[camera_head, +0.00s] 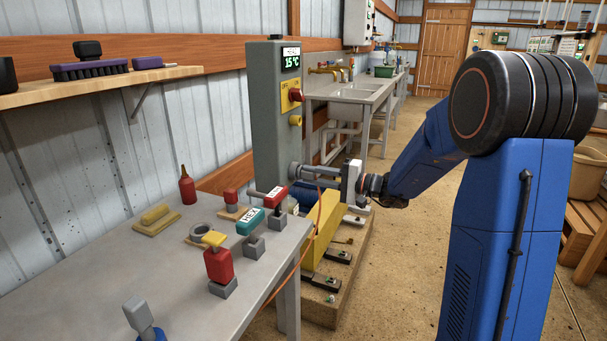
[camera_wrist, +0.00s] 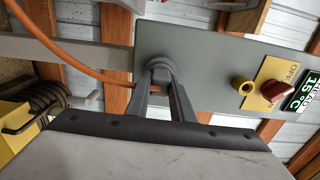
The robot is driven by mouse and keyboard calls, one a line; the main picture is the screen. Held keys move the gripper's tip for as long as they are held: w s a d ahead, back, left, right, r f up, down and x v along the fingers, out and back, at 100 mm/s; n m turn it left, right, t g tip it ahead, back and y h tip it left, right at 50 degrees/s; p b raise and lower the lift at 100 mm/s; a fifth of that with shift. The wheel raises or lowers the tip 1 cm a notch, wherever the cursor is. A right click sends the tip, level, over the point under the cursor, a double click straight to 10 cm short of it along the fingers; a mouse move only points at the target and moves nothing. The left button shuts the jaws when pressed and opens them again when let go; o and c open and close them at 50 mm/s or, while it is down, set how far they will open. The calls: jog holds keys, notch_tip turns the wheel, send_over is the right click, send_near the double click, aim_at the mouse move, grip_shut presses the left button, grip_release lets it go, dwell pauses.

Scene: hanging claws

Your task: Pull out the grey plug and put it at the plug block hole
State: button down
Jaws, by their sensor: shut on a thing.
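The grey plug (camera_head: 294,171) sits low on the front of the tall grey cabinet (camera_head: 270,120). In the wrist view the plug (camera_wrist: 159,63) shows as a round grey end against the cabinet face. My gripper (camera_head: 304,173) reaches in from the right, and its two long fingers are shut on the plug. In the wrist view my gripper's fingers (camera_wrist: 161,75) converge on it and hide part of it. An orange cable (camera_wrist: 85,68) runs behind the fingers near the plug. I cannot pick out the plug block hole with certainty in either view.
The cabinet carries a red switch (camera_head: 294,95), a yellow knob (camera_head: 295,120) and a "15 °C" display (camera_head: 291,60). A yellow machine (camera_head: 321,230) stands below my gripper.

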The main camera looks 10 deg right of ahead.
aim_at(315, 175)
jog(key=shift+s+d, duration=0.15)
jog(key=shift+d, duration=0.1)
dwell(0.3)
jog(key=c, duration=2.3)
grip_release()
grip_shut()
jog(key=shift+v, duration=1.5)
jog(key=shift+r, duration=0.1)
